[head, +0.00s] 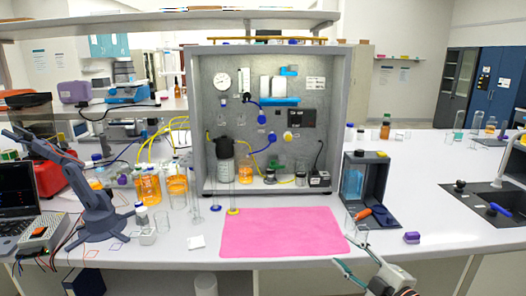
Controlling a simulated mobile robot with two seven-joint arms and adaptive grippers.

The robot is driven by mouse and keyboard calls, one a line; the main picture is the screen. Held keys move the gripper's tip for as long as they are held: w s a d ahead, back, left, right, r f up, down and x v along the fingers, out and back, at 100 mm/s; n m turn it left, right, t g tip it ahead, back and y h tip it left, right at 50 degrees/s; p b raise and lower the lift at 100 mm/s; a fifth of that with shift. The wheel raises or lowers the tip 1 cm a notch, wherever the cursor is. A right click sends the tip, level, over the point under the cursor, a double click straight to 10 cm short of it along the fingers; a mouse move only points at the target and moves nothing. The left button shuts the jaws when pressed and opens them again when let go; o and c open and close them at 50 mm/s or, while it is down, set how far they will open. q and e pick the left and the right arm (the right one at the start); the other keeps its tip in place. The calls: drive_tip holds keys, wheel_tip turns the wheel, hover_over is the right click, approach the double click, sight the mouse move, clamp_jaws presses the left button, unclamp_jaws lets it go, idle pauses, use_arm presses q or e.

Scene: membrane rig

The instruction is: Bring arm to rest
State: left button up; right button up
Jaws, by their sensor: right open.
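My right gripper (349,253) is at the bottom edge, right of centre, in front of the bench's front edge. Its two fingers are spread apart and nothing shows between them. The fingertips point up and left, toward the front right corner of the pink mat (280,232). My left gripper is not in view.
The grey membrane rig (347,110) stands behind the mat. A dark open box (379,156) stands to its right, with an orange-handled tool (364,213) and a purple block (412,237) nearby. Glassware and a small dark bench arm (95,200) stand left. The mat is bare.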

drive_tip(key=s+a+f+m+g+h, duration=0.1)
drive_tip(key=s+f+m, duration=0.2)
drive_tip(key=s+f, duration=0.45)
drive_tip(key=s+a+f+m+g+h, duration=0.1)
drive_tip(key=s+f+m, duration=0.3)
drive_tip(key=f, duration=0.6)
drive_tip(key=s+d+f+m+g+h, duration=0.1)
drive_tip(key=s+f+m+g+h, duration=0.2)
drive_tip(key=s+f, duration=1.1)
drive_tip(key=s+m, duration=0.2)
drive_tip(key=s, duration=0.1)
drive_tip(key=shift+s+d+f+m, duration=0.25)
drive_tip(key=shift+s+f+m, duration=0.1)
drive_tip(key=shift+m, duration=0.05)
